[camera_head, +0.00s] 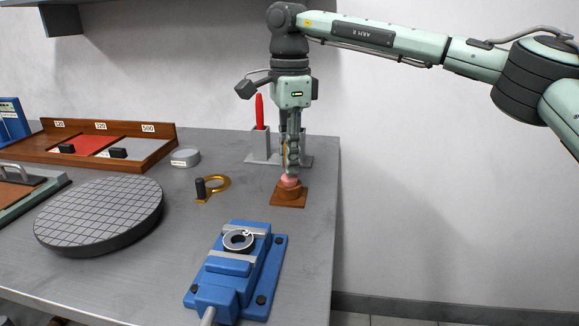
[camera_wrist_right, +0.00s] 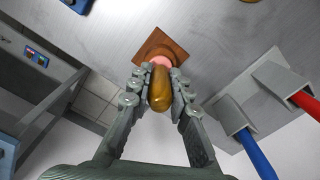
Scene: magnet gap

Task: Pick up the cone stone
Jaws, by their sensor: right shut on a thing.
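The cone stone (camera_head: 290,182) shows a pink part at the wooden block (camera_head: 290,198) near the table's right edge. In the right wrist view, a brown-gold shank (camera_wrist_right: 159,90) rises from the pink part (camera_wrist_right: 160,61), above the wooden block (camera_wrist_right: 155,39). My right gripper (camera_head: 290,166) points down over the block and is shut on the cone stone, with a finger on each side of the shank (camera_wrist_right: 158,80). The pink part's lower end is hidden, so I cannot tell whether it touches the block. My left gripper is not in view.
A blue vise (camera_head: 232,276) holding a dark ring (camera_head: 238,240) stands in front. A brass ring piece (camera_head: 217,184) lies left of the block. Grey holders (camera_head: 261,144) with a red stick (camera_head: 259,110) stand behind. A round gridded plate (camera_head: 100,214) is at left.

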